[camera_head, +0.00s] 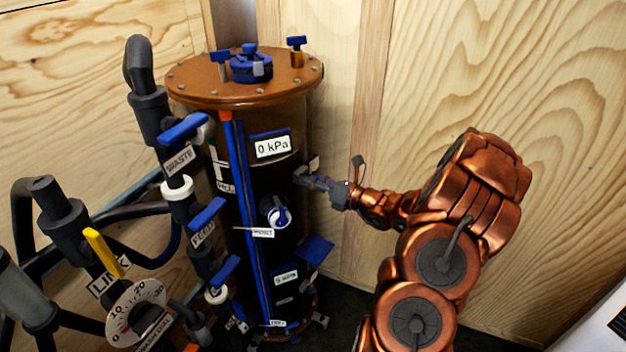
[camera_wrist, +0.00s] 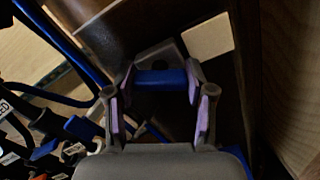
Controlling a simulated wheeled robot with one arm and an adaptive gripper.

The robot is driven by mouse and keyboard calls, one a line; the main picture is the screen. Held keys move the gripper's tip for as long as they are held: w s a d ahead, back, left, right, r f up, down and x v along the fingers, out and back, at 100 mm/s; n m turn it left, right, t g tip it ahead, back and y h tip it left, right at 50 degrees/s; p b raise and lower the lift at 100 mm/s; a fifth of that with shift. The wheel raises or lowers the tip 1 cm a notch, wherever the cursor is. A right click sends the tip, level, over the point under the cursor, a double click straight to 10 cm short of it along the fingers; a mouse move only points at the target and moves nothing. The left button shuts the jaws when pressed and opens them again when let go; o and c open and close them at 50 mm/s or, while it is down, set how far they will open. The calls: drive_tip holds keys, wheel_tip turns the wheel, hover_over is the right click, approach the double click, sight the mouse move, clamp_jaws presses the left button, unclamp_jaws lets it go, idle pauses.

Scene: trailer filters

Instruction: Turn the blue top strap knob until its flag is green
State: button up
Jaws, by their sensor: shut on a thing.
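The tall dark filter cylinder (camera_head: 285,200) with a copper lid stands at the centre of the head view. My gripper (camera_head: 306,181) is at its upper right side. In the wrist view the two fingers with purple pads of my gripper (camera_wrist: 161,88) stand either side of a blue knob bar (camera_wrist: 162,78) and are shut on it. This looks like the top strap knob; in the head view the fingers mostly hide it. A small pale plate (camera_wrist: 208,37) sits beyond the knob, and a pale tab (camera_head: 313,164) shows above my gripper. No green shows on either.
Blue-handled valves (camera_head: 184,129) and dark pipes stand left of the cylinder. A blue part (camera_head: 316,249) juts out below my gripper. A display (camera_head: 272,146) reads 0 kPa. Plywood walls (camera_head: 500,90) close off the back and right.

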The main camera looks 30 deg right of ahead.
drive_tip(key=shift+f+n+b, duration=0.1)
drive_tip(key=shift+n+b, duration=0.2)
drive_tip(key=shift+b, duration=0.2)
drive_tip(key=n+b, duration=0.3)
drive_tip(key=shift+n+b, duration=0.9)
drive_tip(key=shift+n, duration=0.1)
drive_tip(key=o, duration=1.2)
drive_tip(key=shift+c, duration=0.2)
drive_tip(key=v, duration=1.2)
